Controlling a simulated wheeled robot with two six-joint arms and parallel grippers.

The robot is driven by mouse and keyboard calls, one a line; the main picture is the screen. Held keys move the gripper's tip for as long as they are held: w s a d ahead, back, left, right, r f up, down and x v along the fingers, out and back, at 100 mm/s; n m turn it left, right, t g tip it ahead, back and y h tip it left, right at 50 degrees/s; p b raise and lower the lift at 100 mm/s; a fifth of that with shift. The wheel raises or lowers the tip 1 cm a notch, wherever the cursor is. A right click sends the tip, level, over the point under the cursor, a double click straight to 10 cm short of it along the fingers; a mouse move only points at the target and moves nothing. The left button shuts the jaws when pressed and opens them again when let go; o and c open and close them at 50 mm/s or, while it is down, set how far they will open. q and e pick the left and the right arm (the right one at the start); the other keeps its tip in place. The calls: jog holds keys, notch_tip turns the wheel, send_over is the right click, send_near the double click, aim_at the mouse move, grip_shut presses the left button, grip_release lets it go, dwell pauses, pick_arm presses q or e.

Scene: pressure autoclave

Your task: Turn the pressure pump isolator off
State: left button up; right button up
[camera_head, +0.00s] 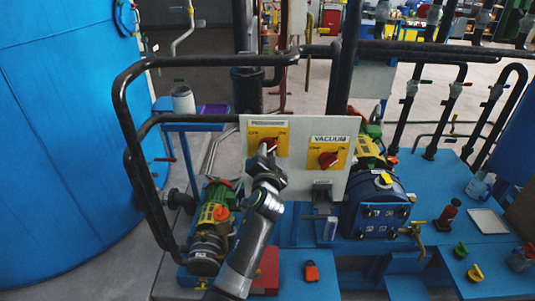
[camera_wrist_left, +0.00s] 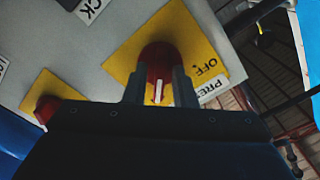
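The pressure pump isolator is a red rotary knob (camera_head: 268,144) on a yellow plate, under a white label, on the upper left of a pale panel (camera_head: 345,130). In the left wrist view the red knob (camera_wrist_left: 157,62) sits between my fingers, with a white pointer mark and the word OFF to its right. My left gripper (camera_head: 266,153) is at the knob; its two fingers (camera_wrist_left: 159,90) straddle the red handle, which fills the gap. The fingers partly hide the knob. My right gripper is not in view.
A second red knob (camera_head: 328,159), labelled VACUUM, is to the right on the same panel. A black pipe rail (camera_head: 120,110) stands at the left, beside a large blue tank (camera_head: 60,150). A green and yellow pump (camera_head: 214,205) and a blue pump (camera_head: 378,205) are below.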

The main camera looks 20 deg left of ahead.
pick_arm(q)
grip_shut()
jog(key=shift+f+n+b, duration=0.2)
jog(key=shift+n+b, duration=0.3)
jog(key=shift+b, duration=0.3)
jog(key=n+b, duration=1.1)
jog(key=n, duration=0.1)
jog(key=n+b, duration=0.2)
jog(key=n, duration=0.2)
jog(key=shift+r+n, duration=0.15)
jog(key=shift+n, duration=0.25)
